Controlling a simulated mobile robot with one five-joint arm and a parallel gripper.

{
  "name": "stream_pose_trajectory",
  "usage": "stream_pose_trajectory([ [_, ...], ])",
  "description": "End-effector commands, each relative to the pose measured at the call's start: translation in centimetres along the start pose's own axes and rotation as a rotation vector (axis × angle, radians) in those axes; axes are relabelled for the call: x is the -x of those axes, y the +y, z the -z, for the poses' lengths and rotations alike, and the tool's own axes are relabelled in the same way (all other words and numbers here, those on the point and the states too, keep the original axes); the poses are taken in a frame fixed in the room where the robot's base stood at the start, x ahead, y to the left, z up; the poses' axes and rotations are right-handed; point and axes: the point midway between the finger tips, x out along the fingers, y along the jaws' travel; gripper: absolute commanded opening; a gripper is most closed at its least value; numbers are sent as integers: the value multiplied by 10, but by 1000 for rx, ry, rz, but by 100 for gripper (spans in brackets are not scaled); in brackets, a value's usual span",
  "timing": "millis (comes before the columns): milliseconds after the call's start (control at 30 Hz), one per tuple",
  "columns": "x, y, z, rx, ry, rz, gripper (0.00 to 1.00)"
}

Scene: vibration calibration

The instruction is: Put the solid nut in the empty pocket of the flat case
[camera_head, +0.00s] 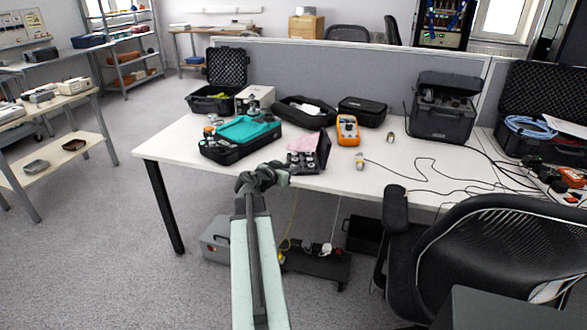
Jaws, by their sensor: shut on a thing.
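The small flat black case (303,169) lies open at the front edge of the white table, with several small grey pieces in it and its lid raised at the right. Its separate pockets are too small to tell apart here. My gripper (273,175) is at the table's front edge, just left of and in front of the case. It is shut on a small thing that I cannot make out. I cannot pick out the solid nut for certain. Two small metal pieces stand apart on the table, one right of the case (360,162) and one farther back (390,137).
A black case with a teal tray (247,130) stands left of the flat case. An orange meter (347,130) and a pink cloth (284,143) lie behind it. Black cables run across the table's right side. An office chair (470,250) stands at the front right.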

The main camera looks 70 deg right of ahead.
Motion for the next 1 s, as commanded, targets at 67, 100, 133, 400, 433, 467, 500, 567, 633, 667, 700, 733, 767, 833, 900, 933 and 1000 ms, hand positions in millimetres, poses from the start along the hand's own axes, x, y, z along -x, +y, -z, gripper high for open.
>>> stream_pose_trajectory([
  [67, -18, -8, 3, 1, 0, 2, 0],
  [100, -27, -11, 4, 0, 0, 2, 0],
  [133, -33, -12, 6, 0, 0, 3, 0],
  [400, -62, -21, 12, 2, -1, 7, 0],
  [433, -62, -21, 12, 2, -1, 7, 0],
  [467, -62, -21, 12, 2, 0, 8, 0],
  [500, -62, -21, 12, 2, 0, 8, 0],
  [567, -68, -22, 13, 2, 0, 7, 0],
  [633, -79, -24, 13, 1, 0, 6, 0],
  [667, -81, -21, 1, 1, 0, 4, 0],
  [700, -84, -19, -8, 0, 0, 2, 0],
  [733, -86, -18, -14, 0, 0, 1, 0],
  [767, -88, -17, -18, 0, 0, 0, 0],
  [833, -90, -16, -22, -1, 0, -2, 0],
  [900, -89, -16, -20, -1, 0, -2, 0],
  [933, -88, -16, -18, -1, 0, -2, 0],
  [1000, -88, -16, -18, -1, 0, -2, 0],
])
